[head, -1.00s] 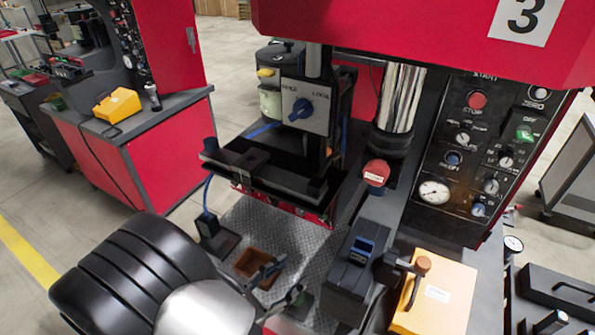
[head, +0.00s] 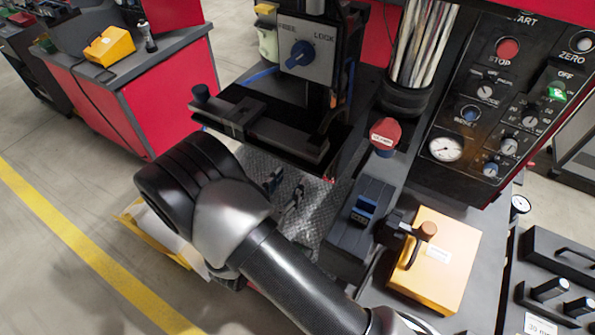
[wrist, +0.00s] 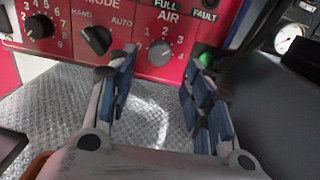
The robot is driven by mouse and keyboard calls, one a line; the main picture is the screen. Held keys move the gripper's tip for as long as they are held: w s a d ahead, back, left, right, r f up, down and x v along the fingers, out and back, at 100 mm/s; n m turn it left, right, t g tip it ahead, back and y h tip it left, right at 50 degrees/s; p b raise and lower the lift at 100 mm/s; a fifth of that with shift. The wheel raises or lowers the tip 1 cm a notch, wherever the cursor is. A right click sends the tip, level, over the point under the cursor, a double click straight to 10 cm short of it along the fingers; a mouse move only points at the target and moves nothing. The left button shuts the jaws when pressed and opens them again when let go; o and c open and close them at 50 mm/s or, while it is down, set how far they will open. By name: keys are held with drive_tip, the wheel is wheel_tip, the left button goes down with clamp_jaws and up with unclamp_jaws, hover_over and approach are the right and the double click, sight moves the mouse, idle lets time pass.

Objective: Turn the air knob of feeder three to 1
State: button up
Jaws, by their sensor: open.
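The fingers appear nearer the camera than the panel, and I see no contact. In the head view my gripper (head: 284,196) is over the metal plate below the machine's black ledge, and the knob is hidden.
The mode knob (wrist: 96,40) and a numbered black knob (wrist: 39,27) sit left of the air knob. A green button (wrist: 206,59) is close by the right finger. In the head view a dark block (head: 362,213) and an orange box (head: 440,262) stand right of my gripper.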

drive_tip(key=shift+b+x, duration=0.35)
drive_tip(key=shift+x, duration=2.45)
drive_tip(key=shift+c, duration=0.3)
drive_tip(key=c, duration=1)
drive_tip(key=shift+a+n+g+p, duration=0.15)
drive_tip(key=shift+n+g+p, duration=0.25)
drive_tip(key=shift+n+p, duration=5.9)
drive_tip(key=n+b, duration=0.4)
drive_tip(key=n, duration=0.1)
drive_tip(key=shift+h+b, duration=0.3)
drive_tip(key=shift+b, duration=0.1)
